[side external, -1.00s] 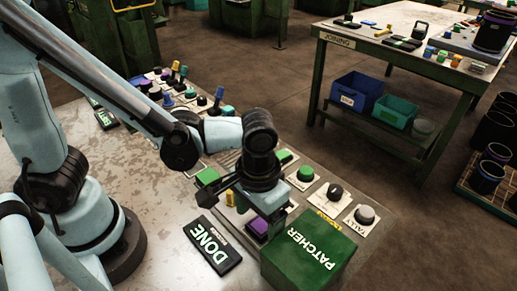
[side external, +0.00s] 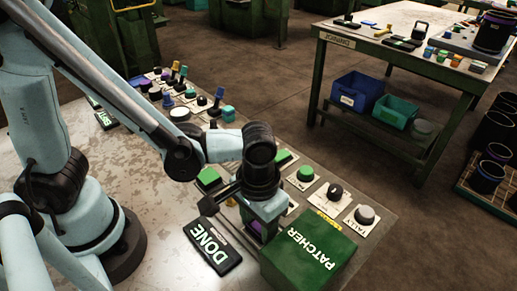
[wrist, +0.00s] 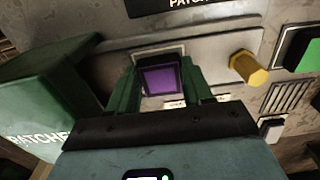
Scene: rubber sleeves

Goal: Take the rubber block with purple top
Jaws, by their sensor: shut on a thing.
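The rubber block with the purple top (wrist: 165,80) sits between my gripper's two green fingers in the wrist view, its purple face in plain sight. My gripper (wrist: 165,92) is shut on it, one finger at its left and one at its right. In the side view my gripper (side external: 259,222) points down at the panel, between the DONE plate and the green PATCHER box. Only a small patch of purple (side external: 254,228) shows there; the fingers hide the rest of the block.
The green PATCHER box (side external: 312,252) stands close at the right of my gripper. The black DONE plate (side external: 213,246) lies at its left. A yellow knob (wrist: 248,68) is beside the block in the wrist view. Several knobs and buttons, such as a green one (side external: 305,174), line the panel.

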